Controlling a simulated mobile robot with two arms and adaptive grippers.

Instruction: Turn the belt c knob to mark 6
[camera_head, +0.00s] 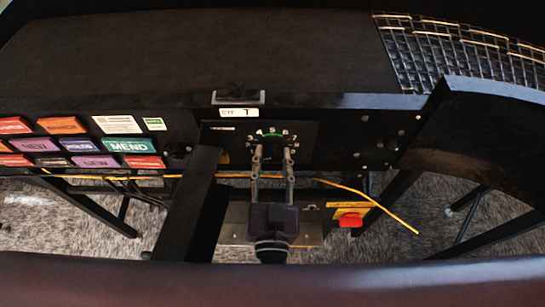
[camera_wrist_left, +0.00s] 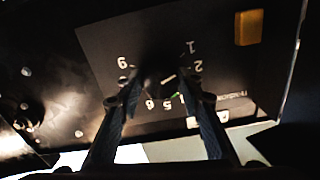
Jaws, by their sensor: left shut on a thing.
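The dark round knob (camera_head: 271,137) sits on a black dial panel on the front of the machine, with pale marks and a bit of green around it. My left gripper (camera_head: 272,149) has its two fingers on either side of the knob and is shut on it. In the left wrist view the knob (camera_wrist_left: 160,72) is very dark between the fingertips (camera_wrist_left: 158,100). The dial panel (camera_wrist_left: 105,45) shows upside-down digits around it, some hidden by the fingers. A short pale line shows on the knob; which mark it points to is unclear. My right gripper is not in view.
A small white label (camera_head: 239,113) is above the dial. Coloured label plates (camera_head: 130,146) cover the panel at left. A red button (camera_head: 350,220) on a yellow plate is at lower right. A yellow cable (camera_head: 385,207) hangs nearby. A wire-mesh section (camera_head: 450,50) is at upper right.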

